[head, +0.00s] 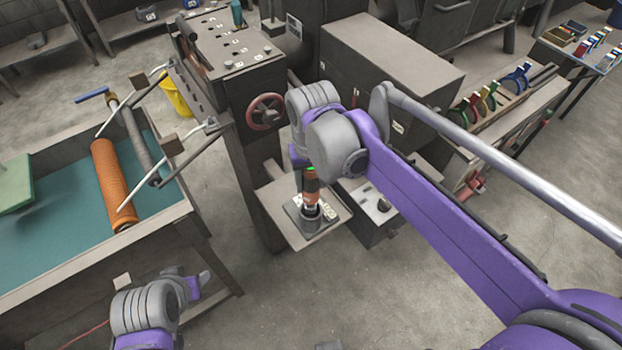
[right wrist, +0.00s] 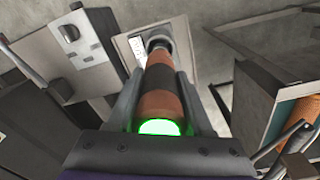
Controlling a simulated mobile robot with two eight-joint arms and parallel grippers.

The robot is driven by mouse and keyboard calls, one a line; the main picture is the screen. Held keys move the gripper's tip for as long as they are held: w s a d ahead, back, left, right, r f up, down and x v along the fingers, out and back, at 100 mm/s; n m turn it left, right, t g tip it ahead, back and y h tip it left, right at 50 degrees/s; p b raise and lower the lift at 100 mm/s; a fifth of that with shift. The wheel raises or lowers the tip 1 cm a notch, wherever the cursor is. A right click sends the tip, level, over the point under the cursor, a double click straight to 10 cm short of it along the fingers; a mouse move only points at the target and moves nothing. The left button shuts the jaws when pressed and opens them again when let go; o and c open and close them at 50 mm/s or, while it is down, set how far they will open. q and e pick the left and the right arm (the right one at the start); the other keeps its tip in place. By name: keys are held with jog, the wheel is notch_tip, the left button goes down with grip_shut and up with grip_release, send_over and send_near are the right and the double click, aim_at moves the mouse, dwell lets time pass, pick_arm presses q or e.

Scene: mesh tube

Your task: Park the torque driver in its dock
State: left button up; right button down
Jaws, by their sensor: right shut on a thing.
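The torque driver (head: 311,187) is an orange and dark banded cylinder with a glowing green ring at its top. My right gripper (head: 305,172) is shut on it and holds it about upright over the dock (head: 312,222), a dark round cup on a small shelf. In the right wrist view the driver (right wrist: 160,85) lies between the two fingers of my gripper (right wrist: 163,98). Its far end lines up with the dock (right wrist: 157,45); I cannot tell how deep it sits. My left gripper (head: 200,284) is at the lower left, away from both; its jaws are unclear.
The shelf (head: 278,203) juts from a grey machine with a red handwheel (head: 265,111). A bench with a teal top (head: 60,235) and an orange mesh tube (head: 112,185) stands at the left. A grey cabinet (head: 390,60) is behind. The floor in front is clear.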

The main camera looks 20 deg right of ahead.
aim_at(311, 200)
pick_arm(q)
jog(key=shift+s+f+b, duration=0.3)
jog(key=shift+f+b, duration=0.4)
jog(key=shift+f, duration=0.25)
jog(key=shift+s+f+b, duration=0.3)
jog(key=shift+f+b, duration=0.45)
jog(key=shift+f, duration=0.2)
jog(key=shift+s+f+b, duration=0.3)
jog(key=shift+f+b, duration=0.4)
jog(key=shift+f, duration=0.25)
pick_arm(e)
jog(key=shift+f, duration=3.8)
dwell(0.7)
jog(key=shift+c, duration=1.1)
grip_release()
